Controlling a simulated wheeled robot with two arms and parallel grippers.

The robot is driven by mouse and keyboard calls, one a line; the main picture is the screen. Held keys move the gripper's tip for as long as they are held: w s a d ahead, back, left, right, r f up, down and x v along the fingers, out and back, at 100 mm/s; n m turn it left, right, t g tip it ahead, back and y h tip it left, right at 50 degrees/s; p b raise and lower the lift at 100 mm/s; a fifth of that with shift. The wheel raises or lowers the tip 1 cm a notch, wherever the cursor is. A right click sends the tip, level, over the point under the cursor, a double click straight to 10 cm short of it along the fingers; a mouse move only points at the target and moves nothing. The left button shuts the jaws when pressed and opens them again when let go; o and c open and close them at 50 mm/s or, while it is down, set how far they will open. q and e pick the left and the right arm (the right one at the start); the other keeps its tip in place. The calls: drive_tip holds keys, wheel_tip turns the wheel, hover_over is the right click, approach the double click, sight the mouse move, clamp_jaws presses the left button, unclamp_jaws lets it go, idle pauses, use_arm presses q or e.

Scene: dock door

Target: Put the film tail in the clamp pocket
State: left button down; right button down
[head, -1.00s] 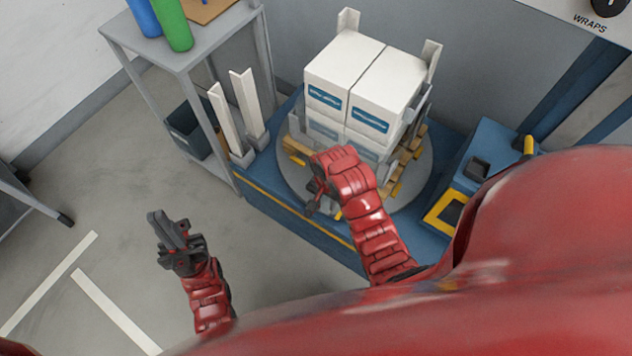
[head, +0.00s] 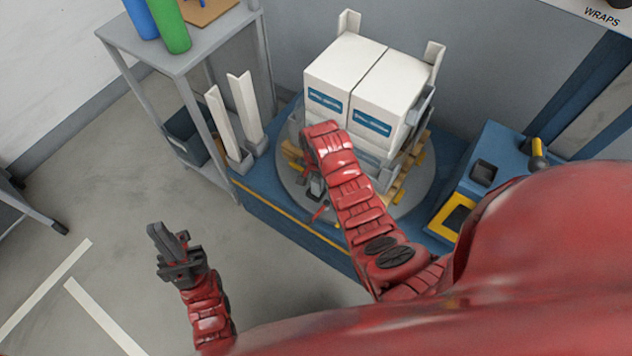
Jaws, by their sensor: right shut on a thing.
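The pallet load of white boxes (head: 358,80) with blue labels stands on a round grey turntable (head: 415,195). The lower boxes look hazy, as if under clear film. My right arm reaches over the turntable's near edge. My right gripper (head: 313,185) is low in front of the load, mostly hidden by its own red wrist, and shut. The film tail in it is too thin and covered to make out. A small red part (head: 320,212) shows just below it; I cannot tell whether it belongs to the clamp pocket.
A grey shelf unit (head: 185,50) with green (head: 168,25) and blue rolls stands at left. White corner posts (head: 245,110) stand beside it. A blue machine housing (head: 490,150) with a yellow frame (head: 452,215) is at right.

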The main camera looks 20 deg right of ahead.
drive_tip(key=shift+f, duration=0.2)
drive_tip(key=c, duration=0.5)
unclamp_jaws()
wheel_tip(320, 180, up, 8)
drive_tip(key=shift+f+p, duration=0.2)
drive_tip(key=shift+p, duration=0.35)
wheel_tip(320, 180, up, 4)
drive_tip(key=shift+f+p, duration=0.25)
drive_tip(key=shift+p, duration=0.85)
drive_tip(key=shift+r+p, duration=0.65)
drive_tip(key=shift+f, duration=0.1)
